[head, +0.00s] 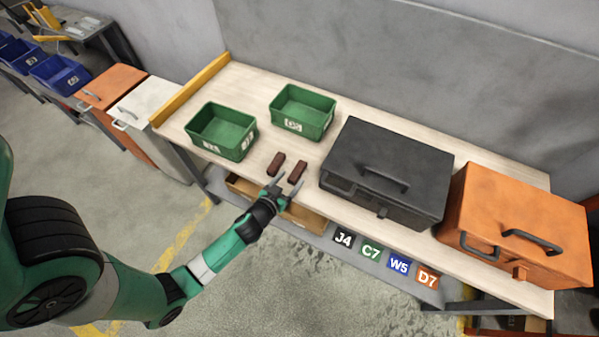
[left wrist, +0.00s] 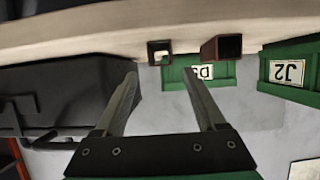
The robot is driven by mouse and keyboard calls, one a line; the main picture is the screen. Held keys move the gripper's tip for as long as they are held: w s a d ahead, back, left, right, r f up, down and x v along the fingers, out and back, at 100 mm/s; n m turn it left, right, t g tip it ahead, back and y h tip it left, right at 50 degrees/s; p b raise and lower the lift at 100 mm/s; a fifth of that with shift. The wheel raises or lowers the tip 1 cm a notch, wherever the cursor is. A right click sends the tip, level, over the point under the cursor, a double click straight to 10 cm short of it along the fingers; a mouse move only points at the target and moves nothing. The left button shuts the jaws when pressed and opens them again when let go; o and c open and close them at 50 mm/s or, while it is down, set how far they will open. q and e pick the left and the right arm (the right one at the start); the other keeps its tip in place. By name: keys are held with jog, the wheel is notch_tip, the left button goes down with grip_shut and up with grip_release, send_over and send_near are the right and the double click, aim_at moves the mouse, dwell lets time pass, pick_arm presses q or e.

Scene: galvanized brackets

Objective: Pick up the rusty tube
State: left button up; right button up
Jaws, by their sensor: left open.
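Two short rusty brown square tubes lie side by side on the wooden bench. The left tube (head: 276,164) is nearer the green bins and the right tube (head: 297,171) is nearer the black toolbox. My left gripper (head: 289,182) is open and empty at the bench's front edge, just in front of the tubes. In the left wrist view, which is upside down, the tube nearer the toolbox (left wrist: 159,61) lines up between my open fingers (left wrist: 161,73). The other tube (left wrist: 221,47) lies outside the right finger. Both show hollow ends. My right gripper is not visible.
Two green bins (head: 222,148) (head: 303,127) stand left of and behind the tubes. A black toolbox (head: 385,192) stands close on the right, with an orange toolbox (head: 520,253) beyond. A cardboard box (head: 243,187) sits on the shelf below the bench.

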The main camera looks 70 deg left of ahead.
aim_at(296, 173)
pick_arm(q)
jog(key=shift+b+x, duration=0.4)
jog(key=shift+x, duration=2.7)
jog(key=shift+s, duration=0.15)
grip_shut()
